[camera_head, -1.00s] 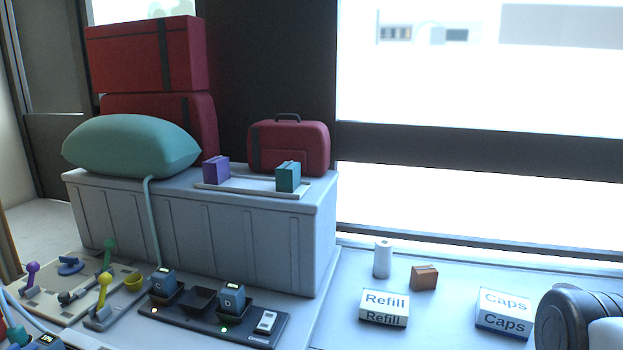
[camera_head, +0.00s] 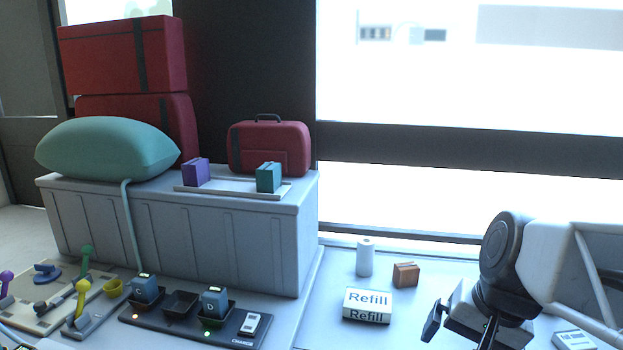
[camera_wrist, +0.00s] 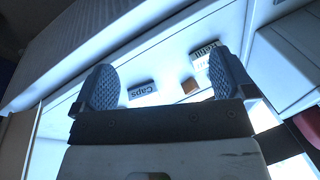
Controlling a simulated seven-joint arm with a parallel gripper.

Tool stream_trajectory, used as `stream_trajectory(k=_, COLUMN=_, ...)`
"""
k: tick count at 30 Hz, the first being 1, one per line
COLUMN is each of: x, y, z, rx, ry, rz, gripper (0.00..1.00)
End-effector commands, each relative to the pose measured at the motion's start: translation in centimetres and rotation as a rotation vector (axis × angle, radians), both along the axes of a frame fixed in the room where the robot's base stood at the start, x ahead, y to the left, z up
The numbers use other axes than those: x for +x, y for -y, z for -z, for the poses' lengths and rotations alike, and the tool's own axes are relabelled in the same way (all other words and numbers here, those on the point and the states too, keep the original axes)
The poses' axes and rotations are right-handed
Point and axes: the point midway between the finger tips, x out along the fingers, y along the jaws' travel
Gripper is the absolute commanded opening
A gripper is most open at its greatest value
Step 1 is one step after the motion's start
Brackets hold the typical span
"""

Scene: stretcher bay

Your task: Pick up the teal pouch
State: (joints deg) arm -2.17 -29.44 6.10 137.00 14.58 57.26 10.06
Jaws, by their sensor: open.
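The teal pouch (camera_head: 268,178), a small block-like pouch, stands upright at the right end of a low pale tray (camera_head: 232,190) on top of the grey chest. It is in the head view; I cannot make it out in the wrist view. My gripper (camera_head: 460,328) is at the lower right of the head view, well to the right of the pouch and lower in the picture. The wrist view shows its two textured fingers (camera_wrist: 165,82) spread apart with nothing between them touching.
A purple pouch (camera_head: 196,172) shares the tray. A red case (camera_head: 268,148) stands close behind the teal pouch, and a teal cushion (camera_head: 108,148) lies left. Below are a charger (camera_head: 190,325), a white roll (camera_head: 365,258), a brown pouch (camera_head: 405,275) and a Refill box (camera_head: 367,305).

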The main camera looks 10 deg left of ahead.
Motion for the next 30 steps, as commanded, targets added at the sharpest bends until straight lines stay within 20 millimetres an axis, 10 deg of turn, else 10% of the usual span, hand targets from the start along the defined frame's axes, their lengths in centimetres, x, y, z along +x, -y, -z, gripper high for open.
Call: stream_trajectory(k=30, x=24.9, y=-21.7, z=-8.5, rx=0.807, ry=-0.598, rz=0.553, gripper=1.00)
